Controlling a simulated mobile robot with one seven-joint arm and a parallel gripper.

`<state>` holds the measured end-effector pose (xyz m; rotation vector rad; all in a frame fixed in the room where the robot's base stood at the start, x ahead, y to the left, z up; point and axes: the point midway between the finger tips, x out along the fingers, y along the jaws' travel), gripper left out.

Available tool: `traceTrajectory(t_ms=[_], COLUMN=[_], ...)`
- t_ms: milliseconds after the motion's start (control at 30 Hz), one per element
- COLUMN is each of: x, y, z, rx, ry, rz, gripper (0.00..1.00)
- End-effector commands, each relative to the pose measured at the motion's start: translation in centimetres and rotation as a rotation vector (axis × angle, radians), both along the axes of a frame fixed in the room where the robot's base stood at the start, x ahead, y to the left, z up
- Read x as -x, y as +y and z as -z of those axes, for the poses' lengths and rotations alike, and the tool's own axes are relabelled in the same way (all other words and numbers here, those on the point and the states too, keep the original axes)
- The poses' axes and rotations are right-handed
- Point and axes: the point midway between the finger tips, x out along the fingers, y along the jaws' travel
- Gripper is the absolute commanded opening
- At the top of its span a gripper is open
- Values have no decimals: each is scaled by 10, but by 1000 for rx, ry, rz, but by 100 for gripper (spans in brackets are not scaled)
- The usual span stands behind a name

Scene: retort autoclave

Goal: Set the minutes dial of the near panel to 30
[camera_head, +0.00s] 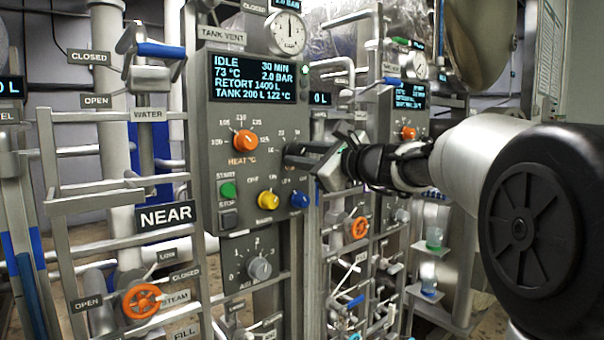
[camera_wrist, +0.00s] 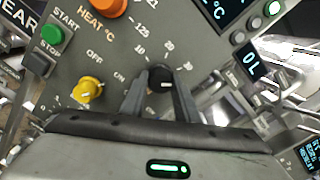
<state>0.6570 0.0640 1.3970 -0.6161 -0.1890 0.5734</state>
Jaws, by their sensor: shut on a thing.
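The near panel (camera_head: 225,130) is a grey upright board beside the NEAR sign (camera_head: 165,215). Its display (camera_head: 252,79) reads IDLE, 30 MIN, 73 °C, 2.0 BAR. The minutes dial (camera_wrist: 160,77) is a black knob with marks for 10, 20 and 30 around it in the wrist view. My gripper (camera_wrist: 158,86) has one finger on each side of the knob and is shut on it. In the head view my gripper (camera_head: 300,156) reaches the panel from the right and mostly hides the dial. I cannot tell clearly where the knob's pointer points.
The orange heat dial (camera_head: 245,140) is up and left of my gripper. Below are the green start button (camera_head: 228,190), a yellow knob (camera_head: 268,200) and a blue knob (camera_head: 299,199). A second panel with its own display (camera_head: 409,95) stands behind my arm.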

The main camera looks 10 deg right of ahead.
Motion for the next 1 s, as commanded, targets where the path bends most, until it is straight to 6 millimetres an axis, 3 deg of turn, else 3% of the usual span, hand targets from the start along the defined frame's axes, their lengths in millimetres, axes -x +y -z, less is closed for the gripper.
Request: traceTrajectory(t_ms=[400,1000], x=[0,0], y=[0,-1], z=[2,0], rx=[215,270], ry=[-144,-181], rz=[-1,0], gripper=[6,6])
